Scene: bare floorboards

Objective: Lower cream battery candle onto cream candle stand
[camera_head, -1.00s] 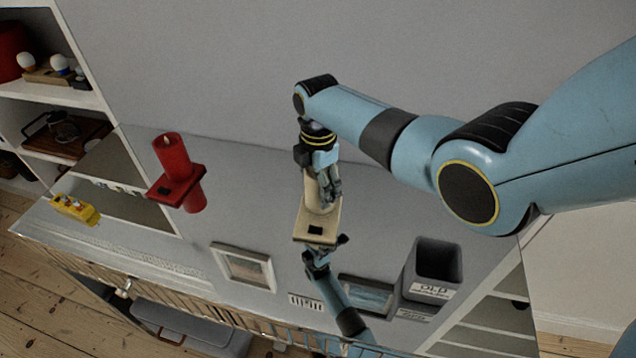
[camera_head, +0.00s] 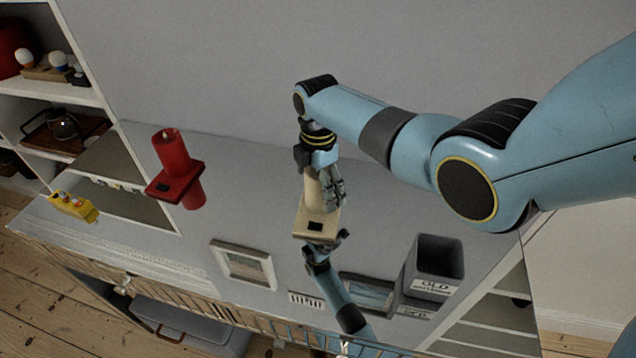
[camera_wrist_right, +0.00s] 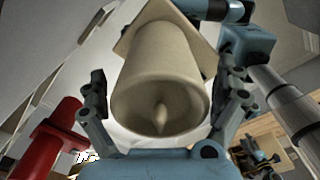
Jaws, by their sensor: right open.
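The cream battery candle (camera_head: 314,197) is upright over the square plate of the cream candle stand (camera_head: 301,221). It appears to rest on it, though the contact is hidden. In the right wrist view the candle (camera_wrist_right: 160,85) fills the middle, its wick tip toward me, with the stand's plate (camera_wrist_right: 203,42) behind. My right gripper (camera_head: 331,186) is open, its fingers (camera_wrist_right: 166,112) on either side of the candle; touching is unclear. My left gripper (camera_head: 325,247) is just below the stand's front edge, partly hidden; its jaw state is unclear.
A red candle (camera_head: 171,153) on a red stand (camera_head: 190,178) stands to the left. A picture frame (camera_head: 244,264), a dark bin (camera_head: 437,264) and a yellow object (camera_head: 74,206) are around the grey surface. Shelves (camera_head: 60,95) are at the left. The surface between the candles is clear.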

